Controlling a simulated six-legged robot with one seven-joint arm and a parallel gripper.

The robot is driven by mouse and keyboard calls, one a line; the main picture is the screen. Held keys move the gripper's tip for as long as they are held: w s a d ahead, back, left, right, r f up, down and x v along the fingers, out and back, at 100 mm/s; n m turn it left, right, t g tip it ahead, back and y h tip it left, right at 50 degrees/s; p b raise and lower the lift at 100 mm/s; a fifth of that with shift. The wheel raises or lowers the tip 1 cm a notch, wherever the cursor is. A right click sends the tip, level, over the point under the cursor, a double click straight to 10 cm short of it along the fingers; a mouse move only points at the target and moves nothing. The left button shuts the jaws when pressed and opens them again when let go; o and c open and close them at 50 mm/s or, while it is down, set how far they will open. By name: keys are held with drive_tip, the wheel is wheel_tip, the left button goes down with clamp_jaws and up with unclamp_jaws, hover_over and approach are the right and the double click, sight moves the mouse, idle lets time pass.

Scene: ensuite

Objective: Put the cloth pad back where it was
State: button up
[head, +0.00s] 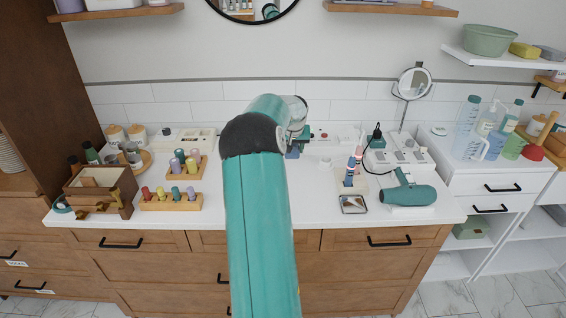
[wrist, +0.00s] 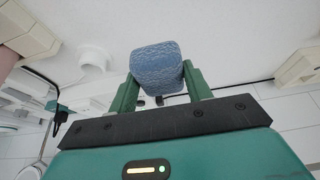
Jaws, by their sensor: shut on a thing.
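The blue, textured cloth pad (wrist: 156,66) sits between the two green fingers of my gripper (wrist: 158,78) in the wrist view. The fingers press on its left and right sides. In the head view my gripper (head: 297,143) is over the back middle of the white counter (head: 330,215), mostly hidden behind my arm. A small blue patch of the pad (head: 292,154) shows just below it. I cannot tell from these views whether the pad touches the counter.
A wooden rack of colored bottles (head: 171,202) and a wooden box (head: 103,188) stand left. A toothbrush holder (head: 354,176), small mirror tray (head: 353,204), hair dryer (head: 409,190) and round standing mirror (head: 413,84) stand right.

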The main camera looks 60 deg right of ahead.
drive_tip(key=w+f, duration=0.1)
drive_tip(key=f, duration=0.1)
drive_tip(key=w+f, duration=0.2)
drive_tip(key=shift+w+d+f, duration=0.1)
drive_tip(key=shift+w+f, duration=0.05)
drive_tip(key=shift+f, duration=0.75)
drive_tip(key=shift+w+f, duration=0.15)
drive_tip(key=shift+f, duration=0.75)
drive_tip(key=o, duration=0.9)
drive_tip(key=shift+o, duration=0.2)
drive_tip(key=v, duration=1.2)
